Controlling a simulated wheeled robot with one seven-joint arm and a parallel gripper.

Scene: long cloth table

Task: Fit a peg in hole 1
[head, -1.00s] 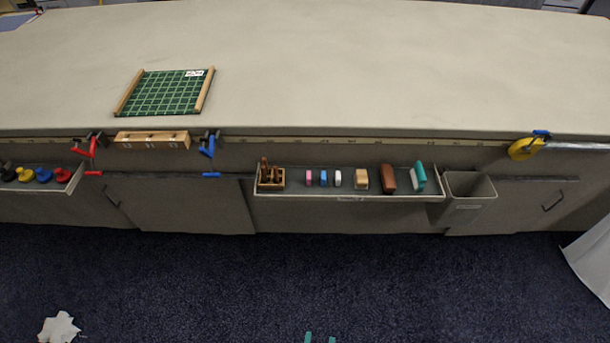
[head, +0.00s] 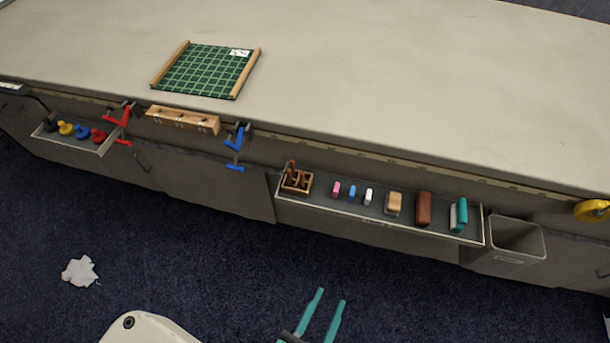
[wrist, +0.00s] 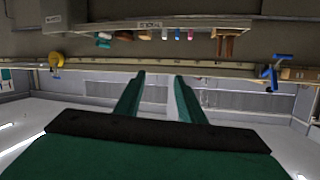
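A light wooden block (head: 183,119) with several dark marks along its top is fixed at the table's front edge, between a red clamp and a blue clamp. Hole numbers are too small to read. A small wooden box (head: 296,181) holding brown upright pegs stands at the left end of the front tray; brown pegs also show in the wrist view (wrist: 226,44). My gripper (head: 332,297) has teal fingers, which are apart and empty, low over the carpet in front of the tray. In the wrist view the two fingers (wrist: 158,75) also stand apart with nothing between them.
The tray (head: 375,216) also holds pink, blue and white pieces, a tan block, a brown block and a teal-white piece. A grey bin (head: 517,238) hangs at its right. A green grid mat (head: 207,71) lies on the table. Crumpled paper (head: 80,271) lies on the carpet.

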